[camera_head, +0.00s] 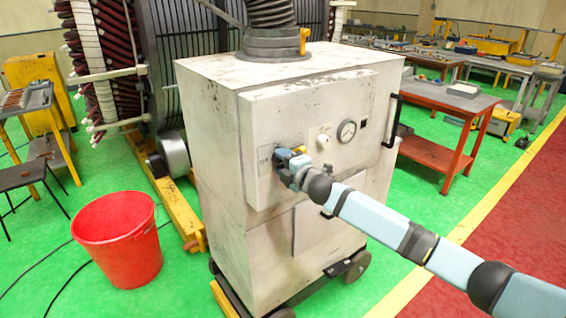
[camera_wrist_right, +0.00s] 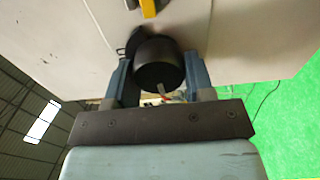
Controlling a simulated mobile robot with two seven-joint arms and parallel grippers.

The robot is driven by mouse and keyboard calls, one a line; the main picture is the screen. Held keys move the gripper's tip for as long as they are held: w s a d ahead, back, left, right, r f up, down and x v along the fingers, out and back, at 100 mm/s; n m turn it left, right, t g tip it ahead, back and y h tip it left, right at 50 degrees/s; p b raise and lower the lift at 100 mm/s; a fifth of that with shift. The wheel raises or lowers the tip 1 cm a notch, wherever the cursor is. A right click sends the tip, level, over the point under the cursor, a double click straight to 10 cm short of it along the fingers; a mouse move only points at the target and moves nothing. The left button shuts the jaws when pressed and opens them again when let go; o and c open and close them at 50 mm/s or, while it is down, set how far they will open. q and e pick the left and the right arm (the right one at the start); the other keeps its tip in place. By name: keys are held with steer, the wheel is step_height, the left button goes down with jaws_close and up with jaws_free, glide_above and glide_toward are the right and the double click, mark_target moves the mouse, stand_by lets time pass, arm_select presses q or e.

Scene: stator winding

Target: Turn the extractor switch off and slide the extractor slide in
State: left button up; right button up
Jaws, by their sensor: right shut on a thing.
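The extractor is a worn white cabinet (camera_head: 212,115) with a dark duct (camera_head: 272,12) rising from its top. My right gripper (camera_head: 284,160) is at the left part of its front panel. In the right wrist view, its two blue-grey fingers are shut around a round black knob (camera_wrist_right: 158,64), which appears to be the extractor switch; a small pale mark shows on the knob. In the head view the gripper mostly hides the knob. An orange-yellow handle (camera_head: 304,40) sticks up at the duct collar and may be the extractor slide. My left gripper is out of view.
A yellow part (camera_wrist_right: 148,8) sits just beyond the knob. A gauge (camera_head: 346,131) and a black door handle (camera_head: 392,120) are on the cabinet front. A red bucket (camera_head: 118,245) stands at left, a red workbench (camera_head: 450,100) at right. Green floor is clear between cabinet and bench.

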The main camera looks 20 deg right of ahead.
steer(key=o, duration=0.9)
steer(key=shift+s, duration=0.1)
steer(key=b+v, duration=0.2)
steer(key=v, duration=1.1)
steer(key=shift+s+d+b, duration=0.1)
steer(key=shift+s+b, duration=0.2)
